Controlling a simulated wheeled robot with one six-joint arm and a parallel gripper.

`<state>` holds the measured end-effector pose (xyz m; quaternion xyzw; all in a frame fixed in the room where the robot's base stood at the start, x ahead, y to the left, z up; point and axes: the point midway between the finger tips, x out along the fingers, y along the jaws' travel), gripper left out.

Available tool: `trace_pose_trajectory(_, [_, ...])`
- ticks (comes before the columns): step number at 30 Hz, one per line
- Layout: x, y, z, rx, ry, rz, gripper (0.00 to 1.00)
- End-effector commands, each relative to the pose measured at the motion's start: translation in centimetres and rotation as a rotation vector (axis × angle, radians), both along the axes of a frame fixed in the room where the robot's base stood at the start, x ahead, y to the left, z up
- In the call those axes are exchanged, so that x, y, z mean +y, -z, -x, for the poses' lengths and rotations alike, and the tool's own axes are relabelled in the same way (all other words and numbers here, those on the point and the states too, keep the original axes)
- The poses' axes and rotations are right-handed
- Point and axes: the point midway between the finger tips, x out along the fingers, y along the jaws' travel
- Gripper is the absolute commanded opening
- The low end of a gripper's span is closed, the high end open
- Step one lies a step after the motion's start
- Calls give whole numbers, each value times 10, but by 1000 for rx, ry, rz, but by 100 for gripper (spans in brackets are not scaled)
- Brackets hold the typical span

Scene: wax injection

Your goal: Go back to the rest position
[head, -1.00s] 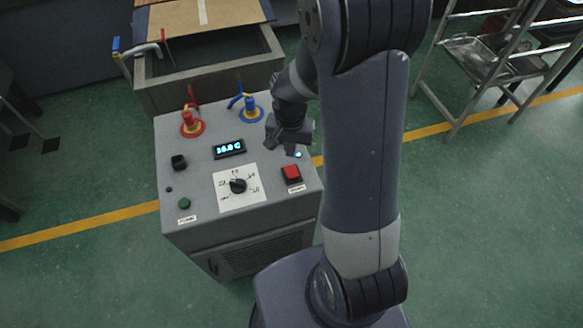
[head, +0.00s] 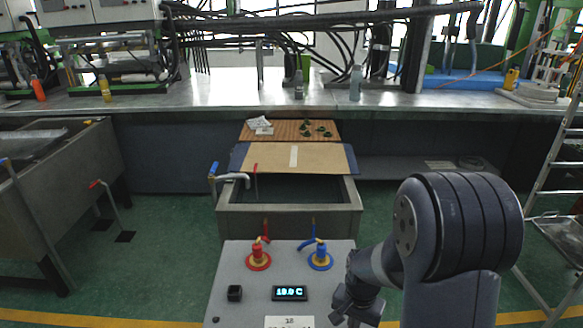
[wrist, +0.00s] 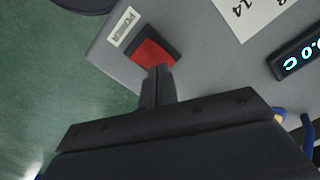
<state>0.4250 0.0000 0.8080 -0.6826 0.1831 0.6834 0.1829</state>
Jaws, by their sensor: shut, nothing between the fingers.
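My gripper (head: 352,310) is at the right side of the grey control box (head: 232,265), low in the head view. In the wrist view its fingers (wrist: 158,75) are together with nothing between them. Their tips point at the red power switch (wrist: 155,47) on the box top and overlap its edge in the picture. I cannot tell whether they touch it. The switch is out of sight in the head view.
The box carries a lit temperature display (head: 290,293), a red valve (head: 259,257) and a blue valve (head: 320,257). Behind it stand a grey tank (head: 290,222) and a long bench (head: 330,103).

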Motion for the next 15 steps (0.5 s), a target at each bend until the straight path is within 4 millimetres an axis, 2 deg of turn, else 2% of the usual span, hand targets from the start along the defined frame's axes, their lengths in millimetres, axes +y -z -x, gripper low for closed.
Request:
trace_pose_trajectory(1, [0, 9, 0, 0, 0, 0, 0])
trace_pose_trajectory(4, [0, 15, 0, 0, 0, 0, 0])
trace_pose_trajectory(15, [0, 12, 0, -1, 0, 0, 0])
